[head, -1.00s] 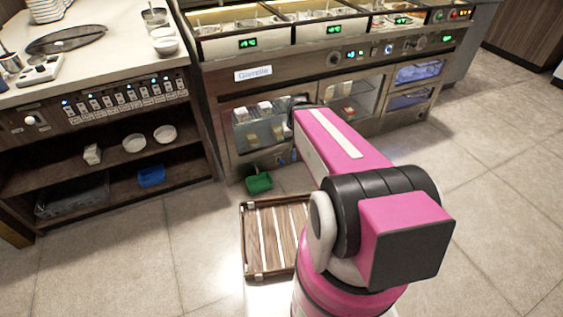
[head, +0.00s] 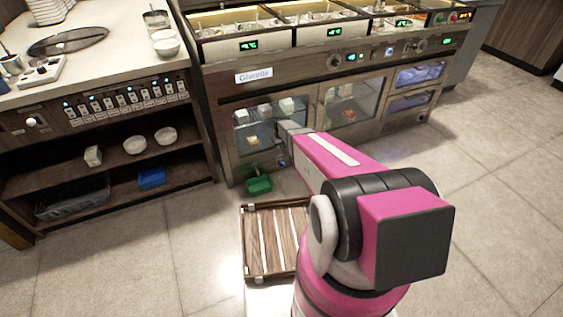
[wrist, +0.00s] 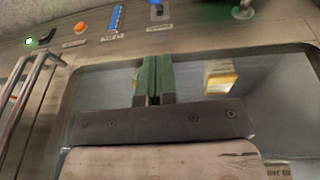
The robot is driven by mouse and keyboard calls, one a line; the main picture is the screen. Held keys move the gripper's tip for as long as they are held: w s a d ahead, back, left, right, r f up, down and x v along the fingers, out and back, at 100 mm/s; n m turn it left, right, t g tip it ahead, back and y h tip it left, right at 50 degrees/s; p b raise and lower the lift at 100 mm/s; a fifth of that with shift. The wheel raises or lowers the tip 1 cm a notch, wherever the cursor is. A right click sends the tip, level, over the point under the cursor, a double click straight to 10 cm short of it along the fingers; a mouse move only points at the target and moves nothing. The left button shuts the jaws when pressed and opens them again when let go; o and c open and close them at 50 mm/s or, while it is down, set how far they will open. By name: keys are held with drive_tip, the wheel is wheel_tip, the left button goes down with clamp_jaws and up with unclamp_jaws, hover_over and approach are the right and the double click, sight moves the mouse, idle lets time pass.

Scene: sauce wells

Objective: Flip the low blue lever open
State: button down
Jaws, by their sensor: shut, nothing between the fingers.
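A blue lever (wrist: 115,19) stands upright on the metal strip near the top of the wrist view, with a small label by its lower end. My gripper (wrist: 153,62) is shut and empty. Its green fingertips lie to the right of the lever and below it in that picture, apart from it. In the head view a small blue part (head: 282,163) shows low on the cabinet front, just below the end of my arm; I cannot tell its position there. My fingertips are hard to make out in that view.
An orange button (wrist: 80,27) and a dark switch (wrist: 157,12) flank the lever. A bar handle (wrist: 22,100) is at the left. A green bin (head: 259,184) and a slatted wooden crate (head: 246,240) are on the floor before the cabinet (head: 225,135).

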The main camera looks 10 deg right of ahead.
drive_tip(key=shift+w+f, duration=0.6)
drive_tip(key=shift+f, duration=0.2)
approach(282, 163)
drive_tip(key=x, duration=0.6)
drive_tip(key=shift+w+a+f, duration=0.15)
drive_tip(key=shift+w+a, duration=0.1)
drive_tip(key=shift+w, duration=0.2)
drive_tip(key=shift+s+d+f, duration=0.1)
drive_tip(key=shift+d+f, duration=0.05)
drive_tip(key=shift+f, duration=0.35)
